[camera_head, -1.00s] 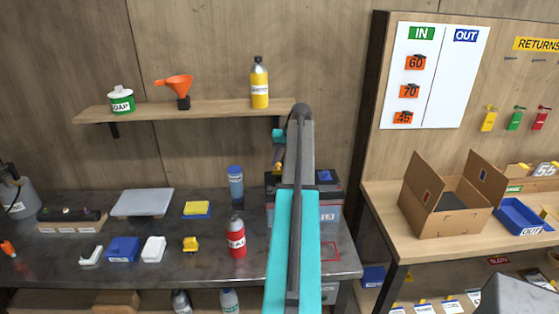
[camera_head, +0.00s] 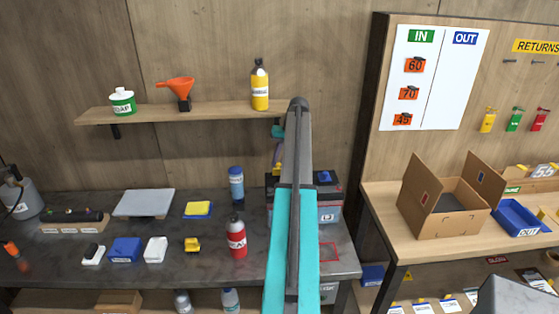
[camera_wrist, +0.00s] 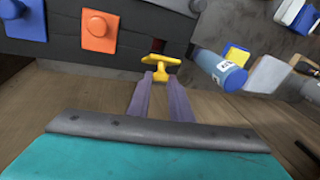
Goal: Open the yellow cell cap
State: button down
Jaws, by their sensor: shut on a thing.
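The yellow cell cap (camera_wrist: 160,62) is between the purple fingertips of my gripper (camera_wrist: 161,76), which is shut on it. In the wrist view it shows at the edge of the dark battery case (camera_wrist: 125,48), beside a dark reddish opening. I cannot tell whether the cap still touches the case. An orange cap (camera_wrist: 99,31) and a blue cap (camera_wrist: 22,18) sit on the same case. In the head view my arm hides much of the battery (camera_head: 329,214); the yellow cap is a small spot (camera_head: 277,169) left of my arm.
A blue bottle (camera_head: 236,183) and a red bottle (camera_head: 236,238) stand on the bench left of the battery. A yellow sponge (camera_head: 198,209) lies farther left. A shelf (camera_head: 220,109) with a yellow bottle (camera_head: 259,86) is on the wall above.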

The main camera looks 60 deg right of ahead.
jog(key=c, duration=1.6)
grip_release()
jog(key=shift+r, duration=0.2)
jog(key=b+v, duration=0.3)
jog(key=v, duration=1)
jog(key=shift+r+b, duration=0.25)
jog(key=shift+b, duration=0.15)
